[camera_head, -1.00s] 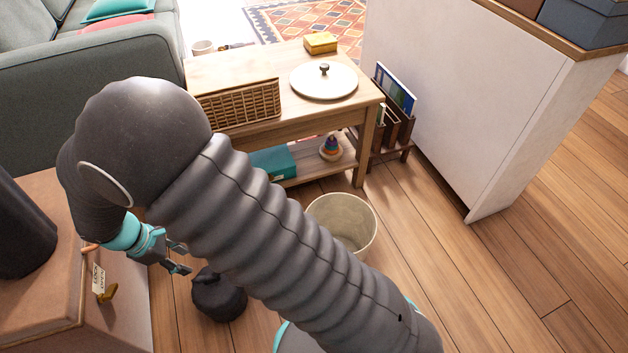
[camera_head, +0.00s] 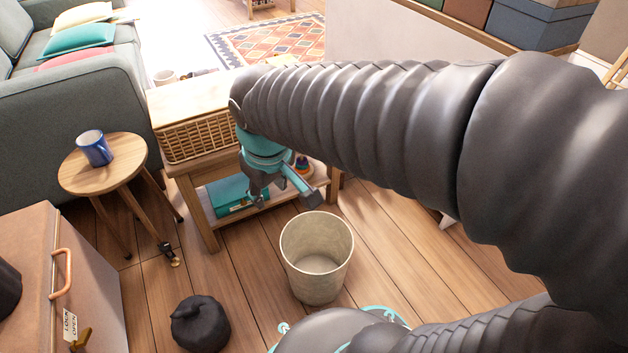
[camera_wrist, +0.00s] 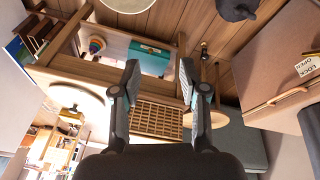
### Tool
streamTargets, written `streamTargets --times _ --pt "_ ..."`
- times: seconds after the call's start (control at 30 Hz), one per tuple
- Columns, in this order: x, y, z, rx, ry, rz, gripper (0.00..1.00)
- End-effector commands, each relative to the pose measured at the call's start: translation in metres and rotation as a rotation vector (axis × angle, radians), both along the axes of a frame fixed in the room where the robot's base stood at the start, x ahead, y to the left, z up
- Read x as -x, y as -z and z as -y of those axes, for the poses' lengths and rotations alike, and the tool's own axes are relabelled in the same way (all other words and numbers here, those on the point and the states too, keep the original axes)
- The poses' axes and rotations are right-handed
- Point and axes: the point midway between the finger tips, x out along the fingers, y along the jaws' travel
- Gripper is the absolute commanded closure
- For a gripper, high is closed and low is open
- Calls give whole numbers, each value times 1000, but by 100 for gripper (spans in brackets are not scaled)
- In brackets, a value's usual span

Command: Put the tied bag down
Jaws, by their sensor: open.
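The tied bag (camera_head: 200,323) is a small black sack with a knotted top. It sits upright on the wooden floor, left of the waste bin, in the head view. It also shows at the top of the wrist view (camera_wrist: 237,9). My gripper (camera_head: 283,199) is open and empty. It hangs above and behind the bin, in front of the low wooden table, well apart from the bag. In the wrist view my two fingers (camera_wrist: 158,80) stand apart with nothing between them.
A pale bin (camera_head: 317,260) stands open and empty on the floor. A low table (camera_head: 205,218) with a wicker basket (camera_head: 196,139) is behind it. A round stool (camera_head: 75,172) holds a blue mug (camera_head: 94,148). A cabinet (camera_head: 45,255) stands at left.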

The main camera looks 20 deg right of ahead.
Motion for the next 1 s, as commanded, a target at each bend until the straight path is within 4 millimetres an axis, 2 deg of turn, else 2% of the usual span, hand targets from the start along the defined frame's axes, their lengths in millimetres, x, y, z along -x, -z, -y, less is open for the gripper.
streamTargets --times 0.03,0.2,0.4,0.57,1.0 --pt "10 -7 14 -23 59 31 57" --pt "43 -20 46 -93 236 119 57" --pt "70 -25 66 -147 376 191 57" --pt "78 -25 71 -162 416 211 57" --pt "78 -25 71 -163 417 212 57"
